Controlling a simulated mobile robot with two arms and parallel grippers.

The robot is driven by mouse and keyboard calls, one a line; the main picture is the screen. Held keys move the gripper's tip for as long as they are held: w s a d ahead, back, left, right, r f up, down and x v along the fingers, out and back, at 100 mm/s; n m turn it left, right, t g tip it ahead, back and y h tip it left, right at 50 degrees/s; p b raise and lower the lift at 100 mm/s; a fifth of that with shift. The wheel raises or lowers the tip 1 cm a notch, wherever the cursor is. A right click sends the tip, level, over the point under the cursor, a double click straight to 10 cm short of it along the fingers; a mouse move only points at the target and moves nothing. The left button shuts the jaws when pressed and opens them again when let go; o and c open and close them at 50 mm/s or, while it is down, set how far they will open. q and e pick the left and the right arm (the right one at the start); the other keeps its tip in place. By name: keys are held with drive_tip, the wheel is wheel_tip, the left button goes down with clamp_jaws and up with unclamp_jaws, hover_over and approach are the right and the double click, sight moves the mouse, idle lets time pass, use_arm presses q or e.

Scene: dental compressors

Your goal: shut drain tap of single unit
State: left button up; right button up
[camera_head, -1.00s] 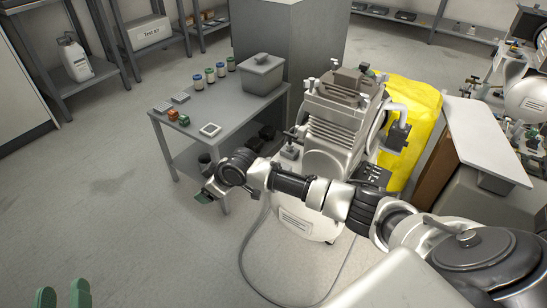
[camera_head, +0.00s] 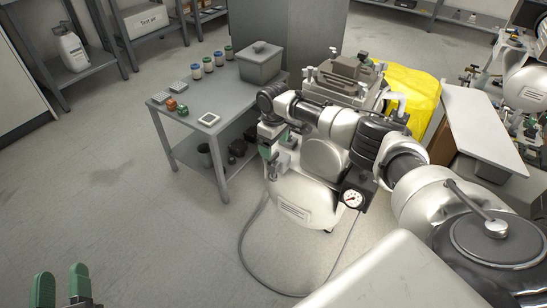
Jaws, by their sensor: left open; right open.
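The single compressor unit stands in the middle, with a white tank (camera_head: 298,205) below and a grey pump head (camera_head: 345,85) on top. A round pressure gauge (camera_head: 352,198) sits on its front right. I cannot make out the drain tap; my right arm and gripper cover part of the unit's left side. My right gripper (camera_head: 274,147) has green fingertips, is open, and points down at the unit's upper left side. I cannot tell whether it touches anything. My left gripper (camera_head: 61,287) is open and empty at the bottom left, far from the unit.
A grey table (camera_head: 229,110) with a lidded bin (camera_head: 261,68), several small jars and small blocks stands left of the unit. A yellow object (camera_head: 412,92) is behind it. A hose (camera_head: 243,245) curves over the floor. The floor at left is clear.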

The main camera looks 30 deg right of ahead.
sight(274, 156)
wheel_tip(274, 156, down, 4)
drive_tip(key=shift+b, duration=0.7)
use_arm(q)
wheel_tip(274, 156, up, 6)
drive_tip(key=s+t+h, duration=0.1)
drive_tip(key=s+t, duration=0.1)
drive_tip(key=t, duration=0.3)
drive_tip(key=shift+s+d+f+h, duration=0.15)
drive_tip(key=shift+s+f+h, duration=0.1)
drive_tip(key=shift+s+h, duration=0.15)
use_arm(e)
drive_tip(key=shift+f, duration=0.5)
drive_tip(key=c, duration=0.9)
use_arm(q)
drive_tip(key=shift+w, duration=0.1)
